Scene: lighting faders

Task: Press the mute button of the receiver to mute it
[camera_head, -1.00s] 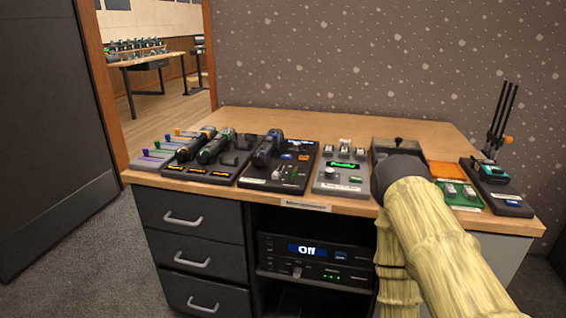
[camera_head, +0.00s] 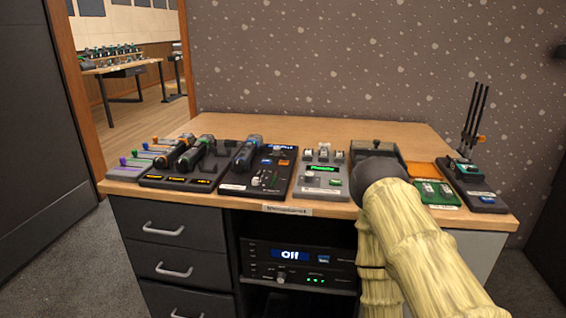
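A black rack unit (camera_head: 297,273) stands on the shelf under the desk, in the head view. Its lit display reads "Off", with a small blue-lit button (camera_head: 323,259) to the right, a knob below and green lights. It may be the receiver, but I cannot read which control is mute. A black device with upright antennas (camera_head: 475,118) stands at the desk's right end. My yellow bamboo-patterned arm reaches over the desk's front edge, right of the rack unit. My gripper is not visible, so its opening cannot be seen.
The wooden desk (camera_head: 300,128) carries a row of consoles along its front, including a fader panel (camera_head: 130,168), a microphone board (camera_head: 262,165) and a grey box (camera_head: 319,178). Drawers (camera_head: 172,235) stand left of the shelf. The desk's back strip is clear.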

